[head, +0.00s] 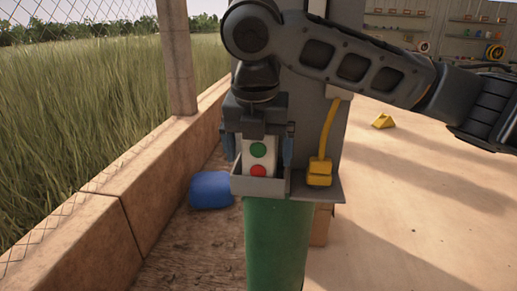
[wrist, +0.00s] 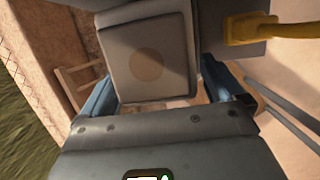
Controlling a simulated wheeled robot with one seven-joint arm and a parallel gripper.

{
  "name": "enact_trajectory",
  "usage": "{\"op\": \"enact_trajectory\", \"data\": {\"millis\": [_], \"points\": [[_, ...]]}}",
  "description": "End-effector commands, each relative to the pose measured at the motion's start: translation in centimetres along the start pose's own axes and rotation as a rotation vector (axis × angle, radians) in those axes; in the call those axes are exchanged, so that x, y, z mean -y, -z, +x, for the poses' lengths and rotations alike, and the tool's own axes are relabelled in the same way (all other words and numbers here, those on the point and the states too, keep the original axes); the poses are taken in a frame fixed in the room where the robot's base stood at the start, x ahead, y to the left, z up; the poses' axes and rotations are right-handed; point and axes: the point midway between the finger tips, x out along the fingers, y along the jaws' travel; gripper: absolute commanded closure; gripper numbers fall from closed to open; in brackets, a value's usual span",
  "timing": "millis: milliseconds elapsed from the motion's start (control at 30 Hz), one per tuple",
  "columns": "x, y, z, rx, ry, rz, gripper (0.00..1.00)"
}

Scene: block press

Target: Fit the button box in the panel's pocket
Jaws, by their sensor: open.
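The button box (head: 259,161) is pale, with a green button above a red one. It stands upright in the panel's grey pocket (head: 245,187), whose front wall hides its lower end and part of the red button. I cannot tell if it touches the pocket floor. My gripper (head: 259,148) is open above and around the box, with one blue finger on each side of it. In the wrist view, the box's top face (wrist: 120,45) lies between the spread fingers of my gripper (wrist: 158,88). The grey panel (head: 328,130) rises behind.
A yellow plug (head: 320,174) with a yellow cable sits right of the pocket. A green cylinder (head: 275,245) stands below. A blue object (head: 211,190) lies left, near a low wall (head: 90,235). A yellow wedge (head: 382,121) lies on open ground at right.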

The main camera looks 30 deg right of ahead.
Motion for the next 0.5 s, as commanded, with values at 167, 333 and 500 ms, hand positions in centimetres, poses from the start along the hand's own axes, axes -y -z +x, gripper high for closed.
{"op": "enact_trajectory", "data": {"millis": [167,333,500], "points": [[-0.1,-0.1,-1.1,0.002,-0.002,-0.001,0.04],[-0.1,0.0,-4.0,0.003,-0.002,-0.001,0.04],[-0.1,-0.1,-7.7,0.005,-0.001,-0.001,0.04]]}}
